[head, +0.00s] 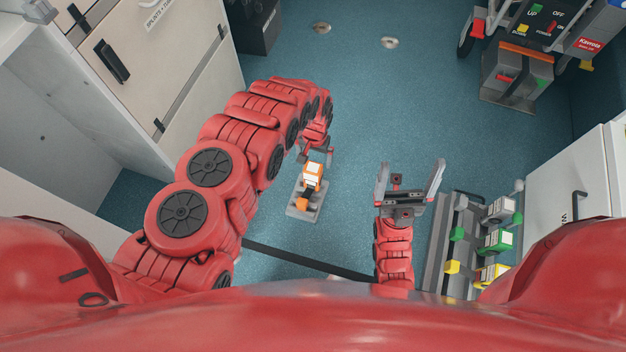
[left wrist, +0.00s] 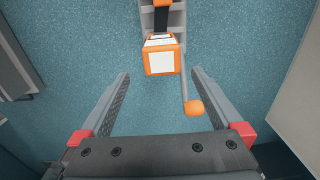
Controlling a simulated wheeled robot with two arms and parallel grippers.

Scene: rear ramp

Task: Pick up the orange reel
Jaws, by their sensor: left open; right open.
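The orange reel (head: 312,172), a boxy orange body with white labels, sits on a grey base plate (head: 303,213) on the blue floor. In the left wrist view the orange reel (left wrist: 161,60) is at the top centre, with a rod ending in an orange knob (left wrist: 194,108) beside it. My left gripper (head: 316,154) is open at the reel's far end, its fingertips pointing toward the reel and no grip on it. My right gripper (head: 410,182) is open and empty, to the right of the reel.
A grey rack (head: 447,245) with grey, green (head: 497,240) and yellow units stands at the right. A cream cabinet (head: 140,60) is at the left and a wheeled device (head: 520,75) at the back right. The floor around the reel is mostly clear.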

